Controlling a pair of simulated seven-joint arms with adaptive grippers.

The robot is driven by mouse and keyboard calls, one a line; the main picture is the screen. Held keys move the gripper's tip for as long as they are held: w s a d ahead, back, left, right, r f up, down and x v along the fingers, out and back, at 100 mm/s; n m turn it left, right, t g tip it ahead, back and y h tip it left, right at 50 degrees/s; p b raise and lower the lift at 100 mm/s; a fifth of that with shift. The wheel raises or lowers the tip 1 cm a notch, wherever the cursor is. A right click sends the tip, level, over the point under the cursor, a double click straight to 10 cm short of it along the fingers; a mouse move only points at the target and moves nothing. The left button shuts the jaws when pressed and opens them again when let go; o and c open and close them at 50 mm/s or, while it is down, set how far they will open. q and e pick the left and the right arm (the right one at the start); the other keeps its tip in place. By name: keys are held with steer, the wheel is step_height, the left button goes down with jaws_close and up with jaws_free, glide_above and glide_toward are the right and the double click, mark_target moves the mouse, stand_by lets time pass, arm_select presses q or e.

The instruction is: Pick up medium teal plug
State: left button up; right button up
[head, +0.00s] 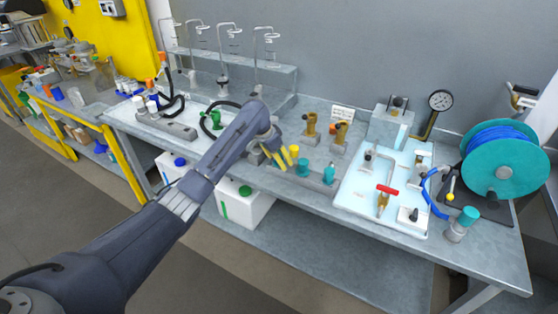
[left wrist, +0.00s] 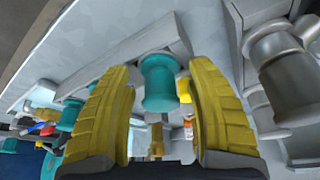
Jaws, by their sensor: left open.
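My left gripper (head: 279,156) is open, its yellow fingers low over the front of the bench. In the left wrist view, its open fingers (left wrist: 163,110) stand on either side of a teal plug (left wrist: 160,82) with flared ends, with a visible gap on both sides. In the head view this plug (head: 302,169) shows just right of the fingers, on a grey rail (head: 316,183). A second teal plug (head: 329,173) stands farther right on the rail; it also shows at the left of the left wrist view (left wrist: 72,113). I cannot tell their sizes surely.
Brass fittings (head: 310,124) stand behind the rail. A white tray (head: 352,199) with a red-handled valve (head: 387,190) lies to the right, then a teal reel (head: 505,160). A grey cylindrical part (left wrist: 285,70) is close by in the left wrist view.

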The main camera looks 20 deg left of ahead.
mark_target(279, 152)
arm_select(q)
steer(key=shift+f, duration=0.1)
jaws_close()
stand_by(0.4)
step_height(279, 152, up, 20)
stand_by(0.8)
